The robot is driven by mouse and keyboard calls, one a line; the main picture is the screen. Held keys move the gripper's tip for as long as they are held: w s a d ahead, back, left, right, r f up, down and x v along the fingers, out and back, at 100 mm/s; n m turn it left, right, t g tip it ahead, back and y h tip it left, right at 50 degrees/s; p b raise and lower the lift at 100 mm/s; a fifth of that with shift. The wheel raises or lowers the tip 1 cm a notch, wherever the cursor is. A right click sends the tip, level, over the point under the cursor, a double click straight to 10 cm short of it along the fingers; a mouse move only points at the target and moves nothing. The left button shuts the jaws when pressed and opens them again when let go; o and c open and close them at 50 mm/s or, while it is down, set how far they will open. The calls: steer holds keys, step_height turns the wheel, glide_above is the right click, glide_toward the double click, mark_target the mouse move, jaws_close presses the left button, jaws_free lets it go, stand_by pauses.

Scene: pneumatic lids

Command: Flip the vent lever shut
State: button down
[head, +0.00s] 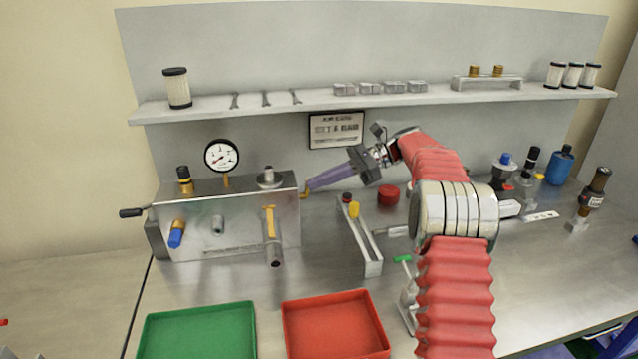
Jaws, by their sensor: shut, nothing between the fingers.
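A grey metal block (235,220) stands on the bench at the left. A small yellow lever-like piece (305,191) sticks out at its right end, partly hidden by my fingers; it may be the vent lever. A yellow-orange handle (270,222) stands upright on the block's front, above a grey cylinder. A black-tipped lever (132,212) sticks out at the left end. My gripper (309,187) reaches in from the right with its purple fingers shut and empty. Its tips are at the small yellow piece; I cannot tell whether they touch it.
A pressure gauge (222,156) stands on the block. A narrow grey tray (372,262) lies right of it. A green tray (200,330) and a red tray (335,325) lie in front. A shelf (300,103) runs above. Bottles and fittings stand at the right.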

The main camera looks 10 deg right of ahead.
steer(key=shift+d, duration=0.1)
steer(key=v, duration=1.1)
steer(key=shift+d, duration=0.35)
steer(key=shift+r, duration=0.1)
stand_by(0.3)
